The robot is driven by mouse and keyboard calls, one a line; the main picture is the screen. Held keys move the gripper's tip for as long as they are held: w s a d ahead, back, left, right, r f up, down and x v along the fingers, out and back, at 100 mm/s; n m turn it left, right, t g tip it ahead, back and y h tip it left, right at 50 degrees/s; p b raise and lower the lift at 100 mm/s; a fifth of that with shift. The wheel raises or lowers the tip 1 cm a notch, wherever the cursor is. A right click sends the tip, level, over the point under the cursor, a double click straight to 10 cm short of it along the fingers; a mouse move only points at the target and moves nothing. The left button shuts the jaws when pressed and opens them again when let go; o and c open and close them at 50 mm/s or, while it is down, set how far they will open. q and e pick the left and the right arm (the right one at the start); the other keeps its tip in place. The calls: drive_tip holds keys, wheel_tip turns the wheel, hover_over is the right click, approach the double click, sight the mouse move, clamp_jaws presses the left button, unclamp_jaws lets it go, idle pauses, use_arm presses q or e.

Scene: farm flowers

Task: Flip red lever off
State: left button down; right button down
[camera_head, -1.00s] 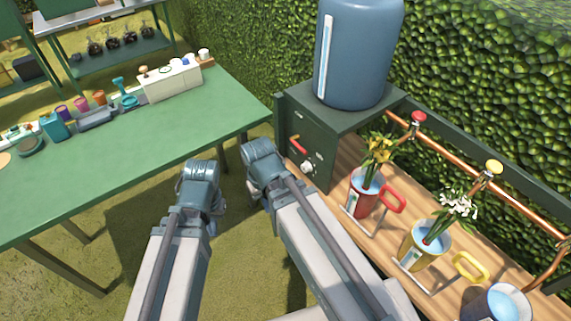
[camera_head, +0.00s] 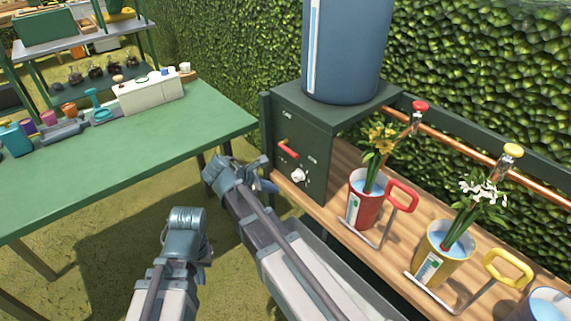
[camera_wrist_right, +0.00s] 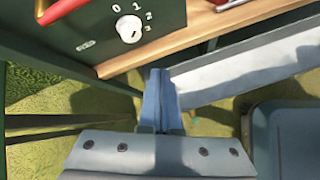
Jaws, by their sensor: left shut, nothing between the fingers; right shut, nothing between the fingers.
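The red lever (camera_head: 288,148) sits on the front of a dark green box (camera_head: 312,155), above a white knob (camera_head: 299,176). It slants down to the right in the head view. In the right wrist view the lever (camera_wrist_right: 62,10) is cut off at the top left, with the knob (camera_wrist_right: 130,29) to its right. My right gripper (camera_head: 266,174) is shut and empty, just left of and below the lever, and apart from it. Its closed fingers (camera_wrist_right: 160,95) show below the knob in the wrist view. My left gripper (camera_head: 187,222) is shut and empty, lower left, away from the box.
A blue tank (camera_head: 345,50) stands on the box. Red (camera_head: 362,206) and yellow (camera_head: 440,257) watering pots with flowers stand on the wooden bench (camera_head: 335,165) to the right. A green table (camera_head: 120,150) is at left. Grass lies between table and bench.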

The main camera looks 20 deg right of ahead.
drive_tip(key=w+a+r+n+t+h, duration=0.1)
drive_tip(key=w+r+n+h, duration=0.2)
drive_tip(key=w+r+n, duration=0.1)
drive_tip(key=shift+w+a+r+n+t, duration=0.15)
drive_tip(key=shift+a+r+n+t, duration=0.2)
drive_tip(key=shift+n, duration=0.45)
use_arm(q)
drive_tip(key=shift+f, duration=0.1)
use_arm(e)
drive_tip(key=shift+f, duration=0.15)
